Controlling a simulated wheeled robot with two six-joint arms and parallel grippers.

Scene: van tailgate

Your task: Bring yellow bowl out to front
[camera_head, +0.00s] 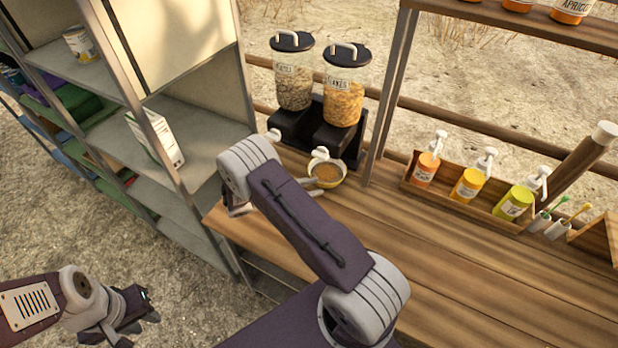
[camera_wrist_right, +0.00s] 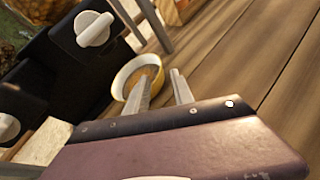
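The yellow bowl (camera_head: 328,184) stands on the wooden counter under the right cereal dispenser. It has a pale inside and brown contents, and it also shows in the right wrist view (camera_wrist_right: 123,78). My right gripper (camera_head: 313,187) is at the bowl's near left side with its two fingers apart. In the right wrist view the gripper (camera_wrist_right: 163,85) has one finger overlapping the bowl's near wall and the other to its right. Whether that finger touches the bowl is unclear. My left gripper (camera_head: 145,306) hangs over the ground at the lower left, away from the counter; its fingers are unclear.
Two cereal dispensers (camera_head: 343,97) on a black stand rise behind the bowl. A wooden rack of pump bottles (camera_head: 468,184) stands to the right, past a post. A grey shelf unit (camera_head: 190,157) is at the left. The counter's right front (camera_head: 430,260) is clear.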

